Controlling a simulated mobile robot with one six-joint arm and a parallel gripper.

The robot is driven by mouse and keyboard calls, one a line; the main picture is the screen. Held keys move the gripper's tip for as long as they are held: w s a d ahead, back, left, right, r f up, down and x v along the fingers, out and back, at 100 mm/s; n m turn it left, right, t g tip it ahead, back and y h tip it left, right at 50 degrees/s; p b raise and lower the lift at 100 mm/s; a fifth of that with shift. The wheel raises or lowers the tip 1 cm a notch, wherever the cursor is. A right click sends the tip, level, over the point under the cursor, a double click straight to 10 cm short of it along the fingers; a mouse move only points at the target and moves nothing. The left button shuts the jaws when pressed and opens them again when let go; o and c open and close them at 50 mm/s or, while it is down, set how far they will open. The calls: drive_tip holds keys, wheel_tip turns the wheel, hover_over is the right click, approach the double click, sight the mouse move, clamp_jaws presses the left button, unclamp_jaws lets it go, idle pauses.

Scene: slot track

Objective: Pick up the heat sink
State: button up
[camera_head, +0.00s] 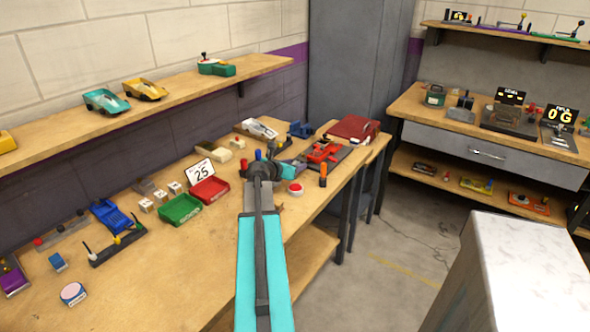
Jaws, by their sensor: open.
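I cannot make out the heat sink with certainty; nothing in this view is clearly a finned block. My teal and dark grey arm reaches up from the bottom middle over the long wooden workbench (140,255). My gripper (293,166) is at its far end, small and partly hidden by my own wrist, above the bench near a red device (322,152). It is open, and I see nothing held in it.
A wall shelf (175,98) runs above. A white-topped block (525,265) stands at right.

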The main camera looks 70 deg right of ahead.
clamp_jaws()
drive_tip(key=shift+r, duration=0.1)
idle(0.4)
drive_tip(key=shift+r, duration=1.65)
drive_tip(key=s+a, duration=0.3)
drive_tip(key=s+a+r, duration=0.1)
drive_tip(key=s+a, duration=0.2)
drive_tip(key=s+a+b, duration=0.1)
drive_tip(key=s+a, duration=0.2)
drive_tip(key=s, duration=0.1)
drive_tip(key=shift+a+r, duration=0.15)
drive_tip(key=shift+d+b, duration=0.2)
drive_tip(key=shift+b, duration=0.95)
drive_tip(key=s+b, duration=0.1)
drive_tip(key=b, duration=0.6)
